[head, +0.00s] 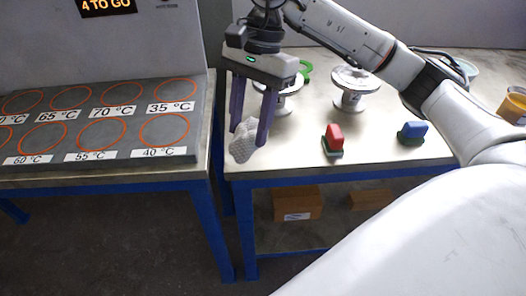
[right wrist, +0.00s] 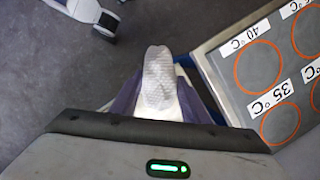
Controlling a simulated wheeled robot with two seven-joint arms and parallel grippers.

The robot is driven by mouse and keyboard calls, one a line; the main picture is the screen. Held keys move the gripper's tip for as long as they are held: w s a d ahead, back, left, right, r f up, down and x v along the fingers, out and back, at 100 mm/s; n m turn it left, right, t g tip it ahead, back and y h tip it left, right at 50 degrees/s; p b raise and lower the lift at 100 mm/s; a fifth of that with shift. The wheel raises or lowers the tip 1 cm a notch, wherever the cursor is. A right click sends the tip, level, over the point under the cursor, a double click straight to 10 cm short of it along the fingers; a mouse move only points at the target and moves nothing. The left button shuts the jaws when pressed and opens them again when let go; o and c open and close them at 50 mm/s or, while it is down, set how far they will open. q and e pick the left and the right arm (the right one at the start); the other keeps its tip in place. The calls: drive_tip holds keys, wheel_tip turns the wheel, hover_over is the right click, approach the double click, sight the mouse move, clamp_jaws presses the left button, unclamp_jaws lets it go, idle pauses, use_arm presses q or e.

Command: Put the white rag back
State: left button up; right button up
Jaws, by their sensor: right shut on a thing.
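The white rag (head: 244,143) is a crumpled, textured grey-white cloth at the front left corner of the right-hand table. My right gripper (head: 250,138) points down with its purple fingers shut on the rag. The rag also shows in the right wrist view (right wrist: 159,78), between the two fingers and sticking out past them. I cannot tell whether the rag touches the table top. My left gripper is not in view.
A panel (head: 100,128) with orange-ringed temperature spots stands left, across a gap. Boxes (head: 297,203) sit on the lower shelf.

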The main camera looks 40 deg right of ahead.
drive_tip(key=w+d+m+t+b, duration=0.35)
drive_tip(key=d+m, duration=0.25)
drive_tip(key=m, duration=0.6)
drive_tip(key=shift+g+h, duration=0.25)
drive_tip(key=shift+h, duration=0.15)
drive_tip(key=f, duration=0.9)
drive_tip(key=shift+w+d, duration=0.1)
drive_tip(key=shift+w, duration=0.1)
drive_tip(key=o, duration=0.5)
drive_tip(key=shift+f, duration=0.1)
drive_tip(key=o, duration=0.4)
